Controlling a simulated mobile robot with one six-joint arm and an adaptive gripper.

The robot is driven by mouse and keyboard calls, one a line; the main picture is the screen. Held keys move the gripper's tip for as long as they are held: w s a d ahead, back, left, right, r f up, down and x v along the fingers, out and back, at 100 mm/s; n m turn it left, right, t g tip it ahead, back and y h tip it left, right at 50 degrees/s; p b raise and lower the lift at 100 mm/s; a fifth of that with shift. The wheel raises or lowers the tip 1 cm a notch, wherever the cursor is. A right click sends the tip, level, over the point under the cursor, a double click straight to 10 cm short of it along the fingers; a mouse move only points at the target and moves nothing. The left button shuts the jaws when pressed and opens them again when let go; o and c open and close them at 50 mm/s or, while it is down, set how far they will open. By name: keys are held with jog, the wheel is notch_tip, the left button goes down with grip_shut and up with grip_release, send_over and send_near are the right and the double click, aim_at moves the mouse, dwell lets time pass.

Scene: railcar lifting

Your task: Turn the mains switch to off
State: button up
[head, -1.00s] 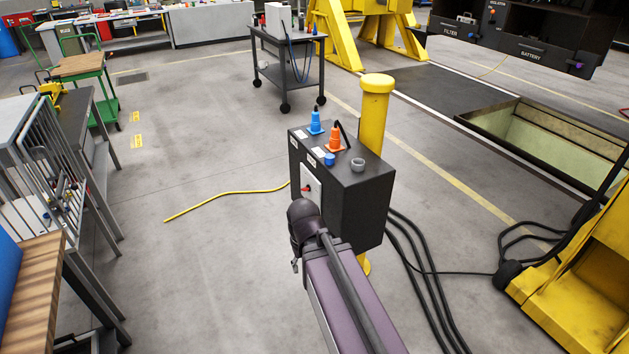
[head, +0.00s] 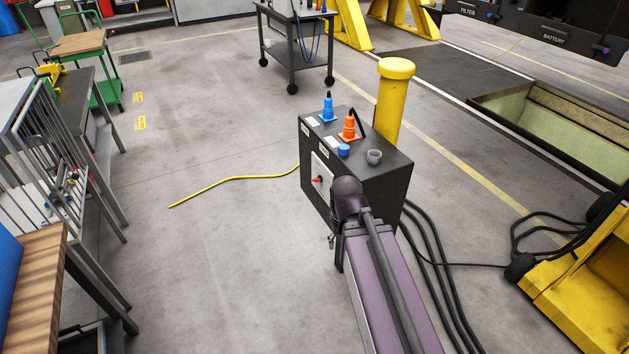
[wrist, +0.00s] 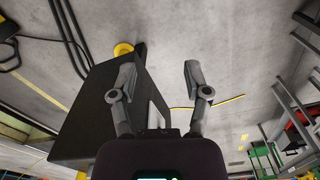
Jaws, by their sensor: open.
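A red switch knob (head: 318,180) sits on a pale plate (head: 322,168) on the left face of the black cabinet (head: 375,180); I take it to be the mains switch. Its setting is too small to read. In the head view my wrist stands just in front of the plate's right side, and my gripper (head: 332,241) is mostly hidden, only a bit showing below the wrist. In the wrist view my gripper (wrist: 160,80) has its two fingers wide apart with nothing between the tips. The cabinet (wrist: 85,120) lies to the left there, close behind the left finger. The knob cannot be made out there.
Blue (head: 328,108) and orange (head: 349,127) plugs and two small cups stand on the cabinet top. A yellow post (head: 392,100) rises behind it. Black cables (head: 430,250) run on the floor at right. Floor left of the cabinet is clear except a yellow hose (head: 230,178).

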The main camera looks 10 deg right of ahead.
jog(key=shift+o, duration=0.9)
jog(key=shift+w+f, duration=0.1)
jog(key=w+d+f+m+h+b, duration=0.2)
jog(key=w+f+h+b, duration=0.2)
jog(key=w+f+b, duration=0.45)
jog(key=m+t+h+b, duration=0.6)
jog(key=h+b, duration=0.7)
jog(key=b, duration=1.4)
send_near(313, 180)
jog(key=a, duration=0.3)
jog(key=shift+s+d, duration=0.1)
jog(key=shift+s, duration=0.3)
jog(key=shift+d, duration=0.1)
jog(key=x, duration=1.3)
jog(key=shift+d, duration=0.4)
